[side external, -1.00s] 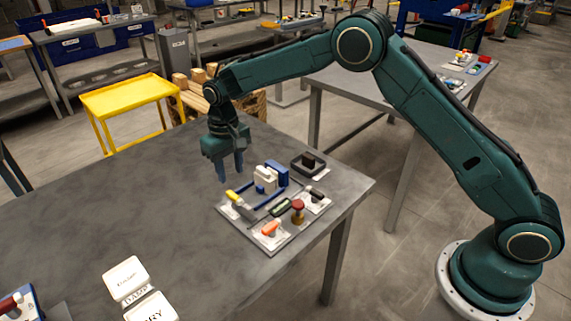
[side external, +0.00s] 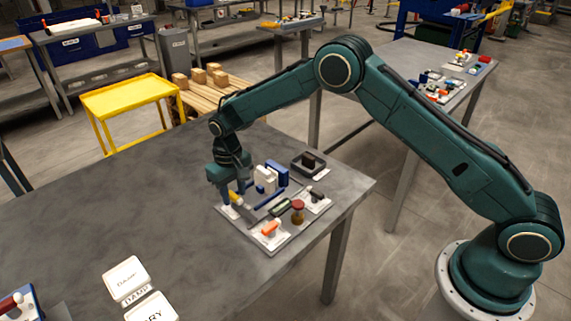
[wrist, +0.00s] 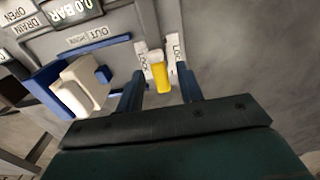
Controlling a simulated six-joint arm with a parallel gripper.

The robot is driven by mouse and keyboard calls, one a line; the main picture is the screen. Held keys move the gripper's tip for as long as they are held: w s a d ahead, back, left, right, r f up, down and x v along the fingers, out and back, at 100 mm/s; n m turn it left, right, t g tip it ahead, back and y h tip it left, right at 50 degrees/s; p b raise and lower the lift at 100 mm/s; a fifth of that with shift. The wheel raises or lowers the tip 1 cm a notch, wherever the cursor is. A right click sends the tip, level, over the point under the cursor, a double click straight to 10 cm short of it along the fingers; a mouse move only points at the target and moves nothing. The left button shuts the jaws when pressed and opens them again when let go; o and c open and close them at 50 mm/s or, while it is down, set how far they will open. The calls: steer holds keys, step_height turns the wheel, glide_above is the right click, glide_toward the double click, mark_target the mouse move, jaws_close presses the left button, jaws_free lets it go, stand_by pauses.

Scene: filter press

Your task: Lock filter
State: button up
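The filter press board (side external: 274,235) lies on the grey table. Its yellow lock lever (side external: 235,197) is at the board's left corner, beside a plate lettered LOCK (wrist: 173,52) in the wrist view. My gripper (side external: 233,199) is low over that corner. In the wrist view, its two blue fingers (wrist: 160,76) are apart, with the yellow lever (wrist: 160,75) between their tips. A gap shows on both sides of the lever, so nothing is gripped. The white and blue filter block (side external: 265,179) stands behind the lever; in the wrist view it is at the left.
A display reading 0.0 BAR (wrist: 75,10) is in the wrist view. White DAMP and DRY trays (side external: 126,277) sit at the front.

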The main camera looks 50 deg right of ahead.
jaws_close()
steer(key=shift+n, duration=0.4)
steer(key=n, duration=1.2)
steer(key=shift+n, duration=0.3)
steer(key=n, duration=0.4)
steer(key=shift+n, duration=0.3)
